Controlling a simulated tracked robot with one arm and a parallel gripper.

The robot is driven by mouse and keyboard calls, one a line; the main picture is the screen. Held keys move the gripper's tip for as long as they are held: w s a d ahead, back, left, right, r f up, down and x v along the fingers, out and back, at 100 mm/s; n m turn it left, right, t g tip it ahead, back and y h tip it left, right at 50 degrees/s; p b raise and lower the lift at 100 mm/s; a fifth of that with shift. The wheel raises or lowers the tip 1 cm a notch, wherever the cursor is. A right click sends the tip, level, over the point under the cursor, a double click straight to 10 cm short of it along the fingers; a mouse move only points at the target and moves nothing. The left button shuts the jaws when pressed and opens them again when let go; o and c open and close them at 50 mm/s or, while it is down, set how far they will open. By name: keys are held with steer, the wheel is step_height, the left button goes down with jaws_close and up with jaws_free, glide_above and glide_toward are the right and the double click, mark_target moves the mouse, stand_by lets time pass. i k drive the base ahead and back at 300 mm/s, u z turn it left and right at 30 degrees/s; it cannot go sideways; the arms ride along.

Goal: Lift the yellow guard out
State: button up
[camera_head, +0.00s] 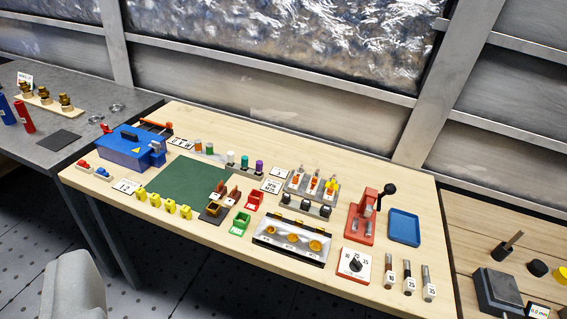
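Several small yellow blocks (170,206) stand in a row along the front left of the wooden table (330,155), before a dark green mat (185,180). A grey rack (297,188) right of the middle holds upright orange pieces (314,184) and a yellow piece (331,187) at its right end. I cannot tell from this distance which yellow thing is the guard. My gripper is not in view.
A blue box (125,147) stands at the left, and a white tray with gold discs (291,239) at the front. A red press (363,218) and blue tray (405,227) are at the right. A grey chair (75,290) stands at lower left. The table's back strip is mostly clear.

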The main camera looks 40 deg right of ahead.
mark_target(332, 183)
steer(key=z, duration=0.15)
steer(key=i, duration=1.25)
steer(key=z, duration=1.1)
steer(key=i, duration=0.6)
steer(key=z, duration=0.4)
steer(key=k, duration=0.8)
steer(key=z, duration=0.2)
steer(key=i, duration=0.8)
steer(key=u, duration=0.15)
